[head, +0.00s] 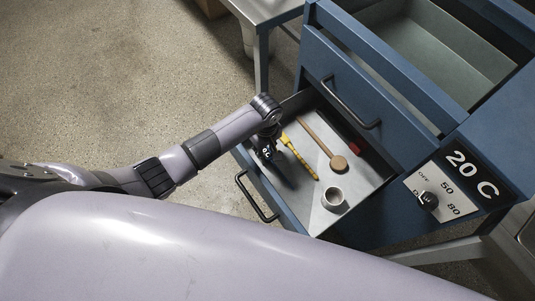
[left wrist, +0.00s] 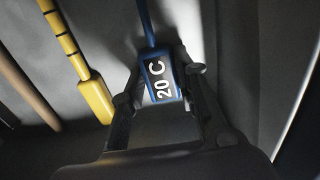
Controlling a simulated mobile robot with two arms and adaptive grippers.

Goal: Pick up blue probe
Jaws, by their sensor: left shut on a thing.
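The blue probe (left wrist: 158,68) shows in the left wrist view, with a "20 C" label on its wide handle and a thin blue shaft running up and away. My left gripper (left wrist: 158,88) is shut on that handle, with a finger at each side. In the head view my left gripper (head: 267,150) is down in the open drawer, at its left side. The probe is mostly hidden there by the gripper and dark shadow. My right gripper is not in view.
The drawer walls stand close around the gripper. A closed drawer is above.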

